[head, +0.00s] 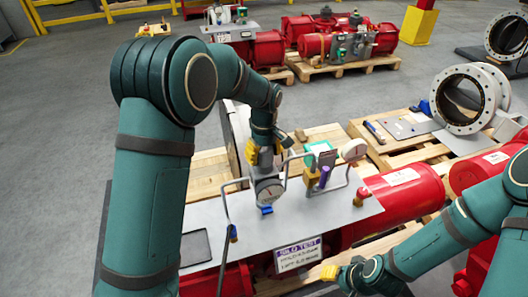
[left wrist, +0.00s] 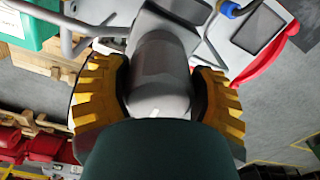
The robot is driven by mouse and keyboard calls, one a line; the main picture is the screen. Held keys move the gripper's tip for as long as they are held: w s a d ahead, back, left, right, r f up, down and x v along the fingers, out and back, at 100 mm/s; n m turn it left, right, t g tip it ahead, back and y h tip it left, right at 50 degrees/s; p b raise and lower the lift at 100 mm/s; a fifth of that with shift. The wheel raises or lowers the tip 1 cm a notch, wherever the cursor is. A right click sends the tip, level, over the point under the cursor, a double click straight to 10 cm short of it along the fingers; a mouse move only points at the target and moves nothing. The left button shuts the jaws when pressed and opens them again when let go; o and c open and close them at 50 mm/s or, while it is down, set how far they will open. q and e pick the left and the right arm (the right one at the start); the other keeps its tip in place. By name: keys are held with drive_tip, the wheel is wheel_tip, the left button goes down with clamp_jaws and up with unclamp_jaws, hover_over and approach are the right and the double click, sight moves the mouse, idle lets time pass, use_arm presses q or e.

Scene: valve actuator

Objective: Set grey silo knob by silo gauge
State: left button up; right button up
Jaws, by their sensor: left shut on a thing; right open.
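My left gripper (head: 256,152) reaches down over the grey panel and is shut on the grey knob. In the left wrist view the yellow-padded fingers of the left gripper (left wrist: 158,100) clasp both sides of the grey knob (left wrist: 160,65). In the head view the knob is mostly hidden by the gripper. A "SILO TEST" sign (head: 299,254) hangs at the panel's front edge. My right gripper (head: 333,272) is open and empty, low beside the sign.
A dark tablet (head: 195,247) lies on the panel's left. A red cylinder (head: 405,190) and pallets lie to the right. Bare floor is at left.

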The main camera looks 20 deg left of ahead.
sight(265, 148)
use_arm(q)
drive_tip(key=shift+w+r+n, duration=0.1)
drive_tip(key=shift+n, duration=0.8)
drive_tip(key=o, duration=1.2)
wheel_tip(265, 148, up, 12)
drive_tip(key=shift+f, duration=0.1)
